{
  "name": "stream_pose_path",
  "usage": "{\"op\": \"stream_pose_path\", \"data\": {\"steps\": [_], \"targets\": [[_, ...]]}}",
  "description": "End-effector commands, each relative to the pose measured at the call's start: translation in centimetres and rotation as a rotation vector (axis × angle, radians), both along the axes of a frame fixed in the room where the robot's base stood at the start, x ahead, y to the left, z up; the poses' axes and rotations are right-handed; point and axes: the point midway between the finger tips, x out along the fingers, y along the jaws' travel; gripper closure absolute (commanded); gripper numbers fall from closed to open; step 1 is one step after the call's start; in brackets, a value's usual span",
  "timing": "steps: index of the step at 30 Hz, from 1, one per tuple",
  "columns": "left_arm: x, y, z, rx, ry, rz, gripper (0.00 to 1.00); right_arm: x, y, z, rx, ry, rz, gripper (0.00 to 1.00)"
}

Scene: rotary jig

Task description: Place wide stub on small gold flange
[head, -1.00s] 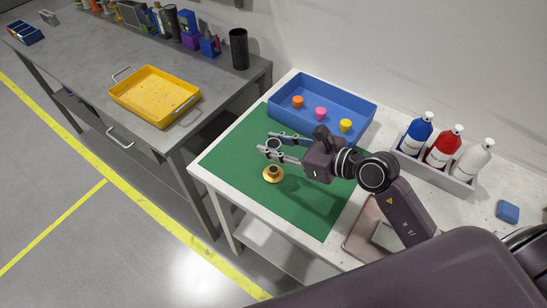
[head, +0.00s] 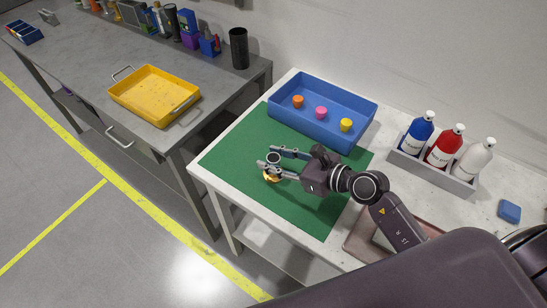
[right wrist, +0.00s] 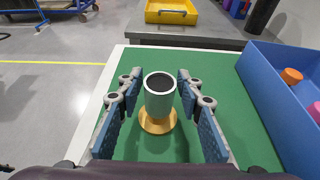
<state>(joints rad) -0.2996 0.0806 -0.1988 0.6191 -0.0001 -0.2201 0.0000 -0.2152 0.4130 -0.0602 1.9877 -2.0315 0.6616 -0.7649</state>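The wide stub is a grey hollow cylinder (right wrist: 159,97), upright between my right fingers in the right wrist view; its round top (head: 274,158) also shows in the head view. The small gold flange (right wrist: 145,126) is directly below it on the green mat, and the stub appears to sit on it. In the head view the flange (head: 270,178) is mostly hidden by the fingers. My right gripper (head: 268,158) straddles the stub; in the right wrist view its blue pads (right wrist: 160,80) stand slightly clear on both sides, so it looks open. My left gripper is not in view.
A blue bin (head: 345,142) with orange, pink and yellow pieces stands behind the green mat (head: 240,150). A bottle rack (head: 430,174) is at right. A yellow tray (head: 155,95) lies on the grey bench. The mat's left part is clear.

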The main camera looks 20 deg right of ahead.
Motion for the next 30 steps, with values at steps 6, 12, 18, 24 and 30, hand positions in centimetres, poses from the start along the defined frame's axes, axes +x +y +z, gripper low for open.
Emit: {"op": "stream_pose_path", "data": {"steps": [6,12,18,24,30], "targets": [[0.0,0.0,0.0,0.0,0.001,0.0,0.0,0.0,0.0,0.0,0.0,0.0,0.0,0.57],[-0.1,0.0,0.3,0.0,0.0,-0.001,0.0,-0.1,-0.1,0.4,-0.001,-0.001,0.0,0.57],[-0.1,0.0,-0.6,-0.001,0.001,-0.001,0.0,-2.4,-1.8,1.1,-0.004,0.002,0.002,0.57],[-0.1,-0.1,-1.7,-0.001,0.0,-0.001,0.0,-5.5,-4.3,2.3,-0.004,0.003,0.0,0.57],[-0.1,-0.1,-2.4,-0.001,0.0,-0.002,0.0,-7.7,-6.0,3.5,-0.001,0.003,-0.001,0.57]]}}
